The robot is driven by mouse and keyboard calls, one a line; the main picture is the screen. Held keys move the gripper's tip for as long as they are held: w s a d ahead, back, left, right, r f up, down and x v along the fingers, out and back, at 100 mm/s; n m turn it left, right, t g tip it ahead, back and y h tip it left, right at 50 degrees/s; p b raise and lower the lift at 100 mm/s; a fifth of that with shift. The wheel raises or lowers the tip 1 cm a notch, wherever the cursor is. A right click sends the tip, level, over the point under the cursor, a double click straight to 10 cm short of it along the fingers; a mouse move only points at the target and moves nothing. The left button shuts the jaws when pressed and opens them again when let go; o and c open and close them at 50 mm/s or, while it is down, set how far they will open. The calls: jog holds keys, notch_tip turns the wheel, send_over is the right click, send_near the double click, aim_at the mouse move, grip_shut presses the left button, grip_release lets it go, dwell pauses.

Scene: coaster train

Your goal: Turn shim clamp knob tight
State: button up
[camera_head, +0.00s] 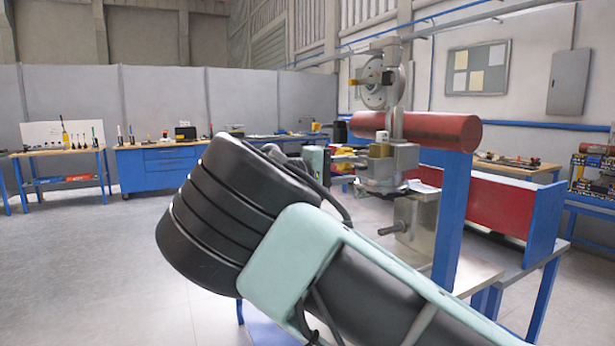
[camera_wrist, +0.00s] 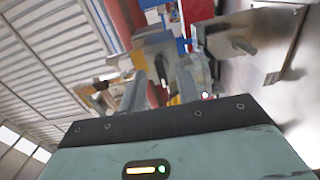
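A steel fixture (camera_head: 388,170) stands at the bench in the head view, with a brass-coloured block (camera_head: 379,150) and a pale upright piece on top. A steel rod (camera_head: 392,229) sticks out to the left lower on its bracket; it also shows in the wrist view (camera_wrist: 243,46). I cannot tell which part is the shim clamp knob. My gripper (camera_wrist: 160,75) has its fingers apart, with background showing between them. A tan block-like part lies just beyond the fingertips; contact cannot be told.
A wheel assembly (camera_head: 380,82) rises above the fixture, beside a thick red tube (camera_head: 420,130). A blue post (camera_head: 452,215) stands right of the fixture. Workbenches with tools (camera_head: 165,160) line the back wall. The floor (camera_head: 100,265) at left is clear.

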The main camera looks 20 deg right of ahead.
jog(key=a+b, duration=0.2)
jog(key=a, duration=1.2)
jog(key=shift+s+a, duration=0.3)
jog(key=shift+a, duration=0.05)
jog(key=s+d+f+n+y, duration=0.2)
jog(key=d+f+y, duration=0.3)
jog(key=f, duration=0.5)
jog(key=s+a+f+n+g+y, duration=0.2)
jog(key=s+a+f+y, duration=0.1)
jog(key=s+f+y, duration=0.55)
jog(key=s+a+f+n+y, duration=0.1)
jog(key=s+a, duration=0.3)
jog(key=s, duration=0.5)
jog(key=s+a+f+n+t+y, duration=0.1)
jog(key=s+a, duration=0.3)
jog(key=s, duration=0.5)
jog(key=s+a+f+n+y, duration=0.1)
jog(key=s+a+y, duration=0.2)
jog(key=s, duration=0.6)
jog(key=shift+a+f+n, duration=0.3)
jog(key=shift+a+f, duration=0.05)
jog(key=shift+a, duration=0.2)
